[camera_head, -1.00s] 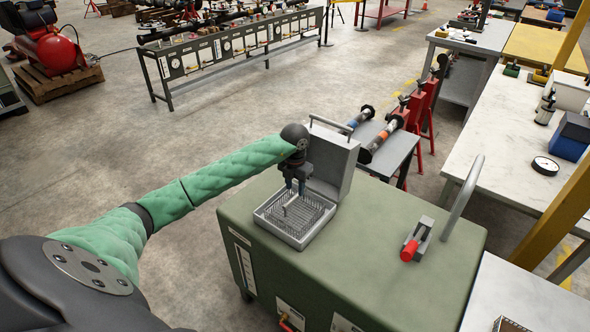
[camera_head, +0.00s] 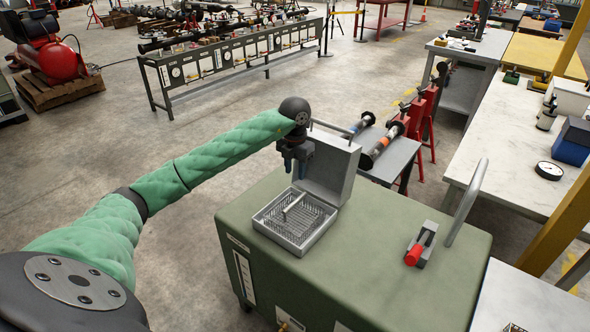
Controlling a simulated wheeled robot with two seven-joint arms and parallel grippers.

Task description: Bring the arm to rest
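My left gripper (camera_head: 296,168) hangs pointing down above the back left of an open grey case (camera_head: 268,222), clear of it. Its fingers are small and dark here, and I cannot tell whether they are open or shut. Nothing shows hanging from it. A light metal piece (camera_head: 293,206) lies tilted in the case's ribbed tray, apart from the gripper. The case's lid (camera_head: 335,172) stands up at the back. My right gripper is not in view.
The case sits on a green cabinet (camera_head: 375,250). A red-ended clamp (camera_head: 421,246) and a bent metal handle (camera_head: 466,202) stand on its right side. Spools (camera_head: 383,146) lie on a grey table behind. The green top between case and clamp is bare.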

